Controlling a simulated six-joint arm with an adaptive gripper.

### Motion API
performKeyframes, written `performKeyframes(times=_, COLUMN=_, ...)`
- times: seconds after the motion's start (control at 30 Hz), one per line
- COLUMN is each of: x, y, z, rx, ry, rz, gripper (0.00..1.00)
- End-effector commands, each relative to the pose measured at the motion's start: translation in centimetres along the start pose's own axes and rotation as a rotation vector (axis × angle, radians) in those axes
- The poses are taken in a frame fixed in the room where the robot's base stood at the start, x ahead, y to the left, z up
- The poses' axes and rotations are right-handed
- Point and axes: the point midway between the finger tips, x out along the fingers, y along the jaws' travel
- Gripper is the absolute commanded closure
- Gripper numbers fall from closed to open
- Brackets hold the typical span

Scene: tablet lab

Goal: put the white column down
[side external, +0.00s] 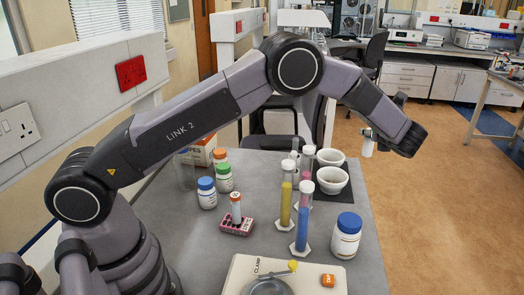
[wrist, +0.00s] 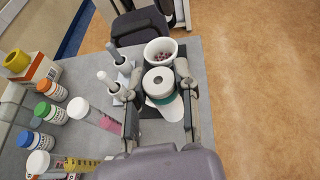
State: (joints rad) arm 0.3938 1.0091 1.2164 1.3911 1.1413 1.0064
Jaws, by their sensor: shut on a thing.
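The white column (side external: 368,149) is a short white cylinder held in the air, higher than the tabletop. In the wrist view the white column (wrist: 159,79) shows its round top with a small dark hole and a teal band lower down. My gripper (side external: 371,134) is shut on it, with one finger on each side, and it also shows in the wrist view (wrist: 158,88). In the wrist view the column overlaps the near white bowl (wrist: 172,109). Its lower end is hidden there, and in the side view it hangs right of the bowls.
The grey table (side external: 180,240) holds two white bowls (side external: 332,180) on a dark mat, tall cylinders with yellow (side external: 286,200) and blue (side external: 302,222) contents, several capped bottles (side external: 347,238), a pink rack (side external: 236,227) and a pale balance (side external: 235,278). Open floor lies right of the table.

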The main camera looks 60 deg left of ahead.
Motion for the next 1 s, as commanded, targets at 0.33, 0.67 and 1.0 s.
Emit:
performKeyframes(times=0.33, x=1.6, y=3.7, z=3.5, rx=-0.019, ry=-0.010, rz=0.056, gripper=1.00)
performKeyframes(times=0.67, x=6.7, y=14.8, z=5.8, rx=-0.070, ry=-0.024, rz=0.195, gripper=1.00)
performKeyframes(times=1.0, x=8.7, y=29.8, z=6.5, rx=-0.137, ry=-0.015, rz=0.351, gripper=1.00)
